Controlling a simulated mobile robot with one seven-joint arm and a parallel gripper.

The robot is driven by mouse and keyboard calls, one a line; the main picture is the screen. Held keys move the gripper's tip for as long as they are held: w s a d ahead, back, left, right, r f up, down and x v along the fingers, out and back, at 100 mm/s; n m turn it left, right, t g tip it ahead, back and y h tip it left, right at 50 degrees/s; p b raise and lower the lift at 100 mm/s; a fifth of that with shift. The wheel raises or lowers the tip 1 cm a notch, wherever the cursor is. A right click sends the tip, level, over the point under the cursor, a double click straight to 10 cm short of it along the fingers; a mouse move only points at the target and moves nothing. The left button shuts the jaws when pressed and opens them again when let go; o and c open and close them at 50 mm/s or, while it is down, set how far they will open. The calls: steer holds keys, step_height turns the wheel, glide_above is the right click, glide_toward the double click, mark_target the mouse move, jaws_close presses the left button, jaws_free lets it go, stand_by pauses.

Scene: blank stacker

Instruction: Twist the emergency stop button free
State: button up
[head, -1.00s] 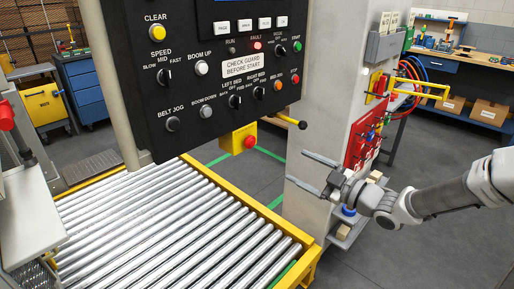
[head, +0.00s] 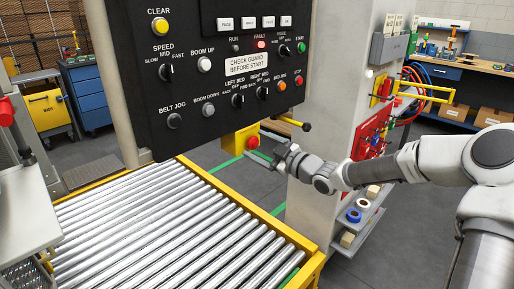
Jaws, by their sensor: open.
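The emergency stop button (head: 252,141) is a red round knob on a yellow box (head: 240,133), which hangs below the black control panel (head: 215,75). My gripper (head: 266,149) is just right of the button, with its fingers pointing left towards it. It is open, and nothing shows between the fingers. I cannot tell whether a finger touches the button. The button's face shows, while part of the box's right side is behind the gripper.
The roller conveyor (head: 160,225) with yellow rails lies below. A grey pillar (head: 335,90) stands behind my arm. Another red knob (head: 5,112) is at the far left.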

steer(key=shift+w+a, duration=0.25)
steer(key=shift+a, duration=0.05)
jaws_close()
stand_by(0.3)
